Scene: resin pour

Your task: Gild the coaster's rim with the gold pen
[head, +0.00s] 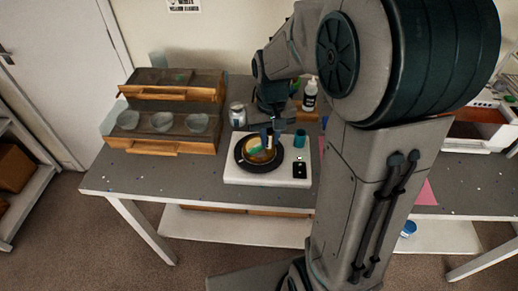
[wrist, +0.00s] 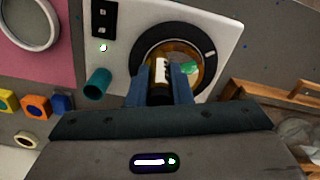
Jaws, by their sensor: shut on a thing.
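My gripper (head: 269,130) points down over the turntable, its two blue fingers (wrist: 161,88) shut on the gold pen (wrist: 160,72), a dark barrel with a white label. The round coaster (head: 259,155), amber with green, lies on the black turntable disc (head: 243,164). In the wrist view the coaster (wrist: 203,54) is partly hidden behind the pen and fingers. The pen's tip is hidden, so I cannot tell whether it touches the rim. A teal cylinder, perhaps the pen's cap, (head: 300,138) stands at the back right of the turntable's white base (head: 235,175).
A wooden rack with several bowls (head: 162,122) stands to the left. A jar (head: 237,115) and a white bottle (head: 310,95) stand behind the base. A black control panel (head: 300,171) is at the base's front right. The table's front left (head: 150,175) is mostly clear.

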